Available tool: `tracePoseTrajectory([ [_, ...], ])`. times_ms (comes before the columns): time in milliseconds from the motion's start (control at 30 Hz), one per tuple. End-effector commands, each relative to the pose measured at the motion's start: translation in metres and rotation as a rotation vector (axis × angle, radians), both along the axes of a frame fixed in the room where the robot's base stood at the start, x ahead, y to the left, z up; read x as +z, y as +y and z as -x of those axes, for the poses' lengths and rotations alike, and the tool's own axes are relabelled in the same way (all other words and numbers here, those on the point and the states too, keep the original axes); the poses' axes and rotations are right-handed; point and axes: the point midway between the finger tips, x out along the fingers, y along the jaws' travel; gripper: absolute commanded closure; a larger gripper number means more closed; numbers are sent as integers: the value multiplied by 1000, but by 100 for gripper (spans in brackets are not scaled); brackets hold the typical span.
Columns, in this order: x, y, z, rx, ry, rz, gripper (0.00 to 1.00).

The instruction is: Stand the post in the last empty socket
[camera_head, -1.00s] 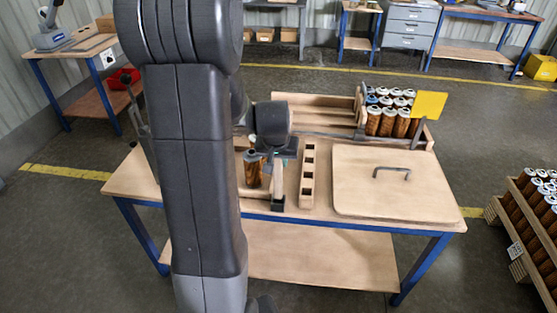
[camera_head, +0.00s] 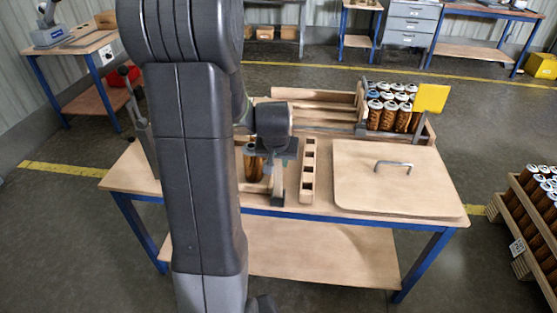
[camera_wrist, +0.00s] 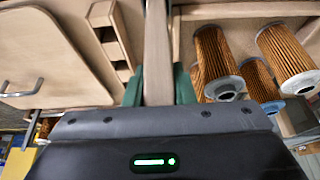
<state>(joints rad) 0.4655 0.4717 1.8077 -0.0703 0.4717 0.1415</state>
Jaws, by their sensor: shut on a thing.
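My gripper (camera_wrist: 158,90) has its green fingers shut on a pale wooden post (camera_wrist: 157,45) in the wrist view. The post runs from between the fingers to the top edge of that view; its far end is not visible. In the head view my gripper is above the front middle of the table, partly behind my arm. A narrow wooden block with several square sockets (camera_head: 308,172) lies just right of it, and the block also shows in the wrist view (camera_wrist: 111,42). I cannot tell which openings are empty.
Brown filter cartridges (camera_wrist: 213,60) stand close beside the gripper. A flat board with a handle (camera_head: 395,178) covers the table's right side. More cartridges (camera_head: 388,110) and a yellow plate (camera_head: 430,98) are behind it. A crate of cartridges (camera_head: 530,220) stands at the right.

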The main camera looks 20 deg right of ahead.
Motion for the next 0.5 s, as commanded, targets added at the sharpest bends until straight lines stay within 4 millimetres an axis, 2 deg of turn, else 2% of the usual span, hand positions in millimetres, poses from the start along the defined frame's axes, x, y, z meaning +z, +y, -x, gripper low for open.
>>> tracePoseTrajectory([
  [500,-17,0,0,0,0,0,100],
])
